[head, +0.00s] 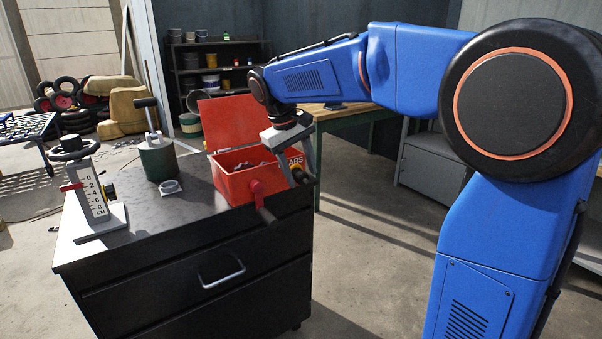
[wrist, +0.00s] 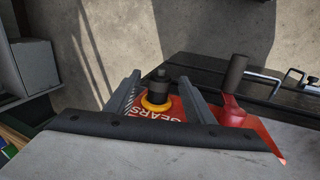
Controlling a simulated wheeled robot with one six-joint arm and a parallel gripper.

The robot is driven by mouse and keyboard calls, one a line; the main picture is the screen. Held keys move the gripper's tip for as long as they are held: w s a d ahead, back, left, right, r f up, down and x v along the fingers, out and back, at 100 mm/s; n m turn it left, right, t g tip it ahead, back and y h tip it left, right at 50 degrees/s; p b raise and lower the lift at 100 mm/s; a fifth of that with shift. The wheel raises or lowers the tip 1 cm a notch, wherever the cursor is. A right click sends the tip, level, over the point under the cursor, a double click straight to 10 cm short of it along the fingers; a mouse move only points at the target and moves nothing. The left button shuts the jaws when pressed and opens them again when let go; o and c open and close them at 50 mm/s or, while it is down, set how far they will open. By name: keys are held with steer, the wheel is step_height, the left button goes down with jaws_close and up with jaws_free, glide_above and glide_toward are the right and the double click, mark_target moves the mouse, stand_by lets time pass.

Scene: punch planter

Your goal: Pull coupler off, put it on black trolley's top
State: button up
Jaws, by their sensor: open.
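The coupler (wrist: 155,90), a black stub with a yellow ring at its base, sticks out from the red box's face lettered GEARS in the wrist view. My gripper (wrist: 160,77) is open, with one finger on each side of the coupler. I see gaps beside it; contact is not clear. In the head view my gripper (head: 304,164) hangs at the right end of the red box (head: 232,184) and hides part of that face. The box stands with its lid up on the black trolley (head: 190,212), whose dark flat top shows bare metal.
A crank handle (head: 263,205) juts from the box's front. Bare top shows between the gauge stand and the box.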

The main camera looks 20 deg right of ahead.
steer(key=shift+f, duration=0.25)
steer(key=shift+c, duration=0.7)
jaws_close()
steer(key=shift+s+d+f, duration=0.1)
steer(key=shift+s+d, duration=0.2)
steer(key=shift+s, duration=0.5)
steer(key=shift+s+d, duration=0.25)
steer(key=shift+s, duration=0.6)
steer(key=shift+s+d+f, duration=0.1)
steer(key=shift+s+d, duration=0.2)
steer(key=shift+s, duration=0.5)
steer(key=s, duration=0.1)
steer(key=s+d, duration=0.1)
steer(key=s, duration=0.1)
steer(key=shift+s+d+f, duration=0.1)
steer(key=shift+s, duration=0.2)
steer(key=shift+s, duration=0.1)
